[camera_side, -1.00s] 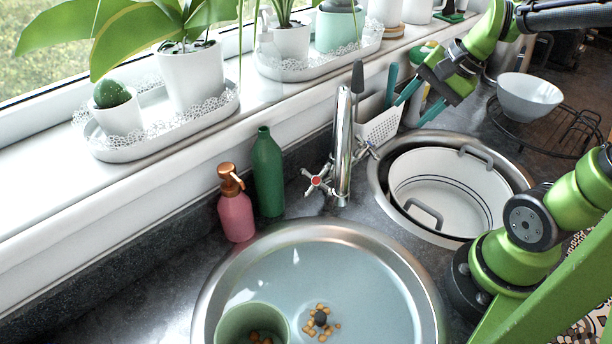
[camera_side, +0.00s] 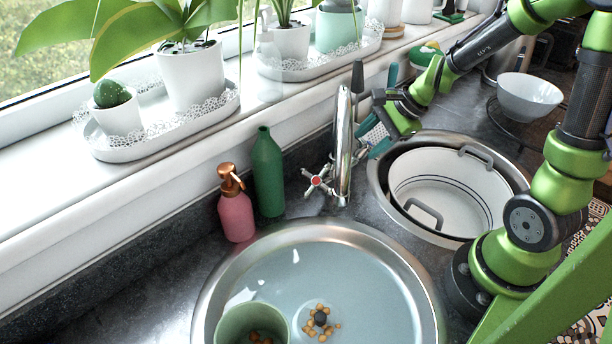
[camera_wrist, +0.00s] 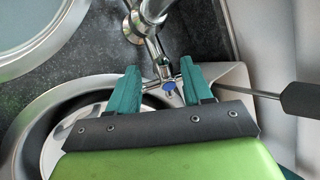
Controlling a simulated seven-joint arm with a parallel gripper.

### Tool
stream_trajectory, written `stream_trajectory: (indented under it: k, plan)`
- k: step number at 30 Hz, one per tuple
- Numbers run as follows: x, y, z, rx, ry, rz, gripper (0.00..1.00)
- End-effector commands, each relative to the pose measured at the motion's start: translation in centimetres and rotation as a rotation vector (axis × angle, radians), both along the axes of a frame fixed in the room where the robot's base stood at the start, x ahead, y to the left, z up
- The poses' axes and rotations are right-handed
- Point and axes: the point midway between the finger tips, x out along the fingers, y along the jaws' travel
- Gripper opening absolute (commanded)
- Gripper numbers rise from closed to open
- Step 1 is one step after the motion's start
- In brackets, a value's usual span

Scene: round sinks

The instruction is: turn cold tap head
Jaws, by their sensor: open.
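The cold tap head, a chrome cross handle with a blue centre (camera_wrist: 169,86), shows between my teal fingers in the wrist view. In the side view it is mostly hidden behind my fingers, right of the chrome tap column (camera_side: 343,150). My gripper (camera_side: 367,142) is open and pointing down-left at the cold tap side. In the wrist view my gripper (camera_wrist: 158,67) has one finger on each side of the blue head. I cannot tell whether the fingers touch its spokes. The hot tap head (camera_side: 317,181), with a red centre, is left of the column.
A white perforated holder with a dark-handled brush (camera_wrist: 300,98) stands close beside my right finger. A round sink with a white tub (camera_side: 450,190) lies right, a water-filled sink (camera_side: 330,265) in front. Green (camera_side: 268,175) and pink (camera_side: 236,213) bottles stand left.

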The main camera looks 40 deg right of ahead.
Motion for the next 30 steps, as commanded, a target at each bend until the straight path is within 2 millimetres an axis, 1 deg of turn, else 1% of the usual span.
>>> stream_trajectory:
  k: [1,6,10,18,23,27,28,30]
  plan:
    - [0.3,0.2,-0.8,0.0,0.005,0.001,0.5]
    - [1.2,0.7,-2.2,0.001,0.0,0.0,0.5]
    - [1.5,0.8,-2.6,0.0,0.0,0.001,0.5]
    - [1.5,0.8,-2.6,-0.001,-0.001,0.001,0.5]
    - [1.5,0.8,-2.6,-0.001,-0.001,0.001,0.25]
    - [1.5,0.8,-2.6,-0.001,-0.001,0.0,0.04]
    - [1.5,0.8,-2.6,-0.001,-0.001,0.0,0.0]
    - [1.5,0.8,-2.6,-0.001,-0.001,0.001,0.0]
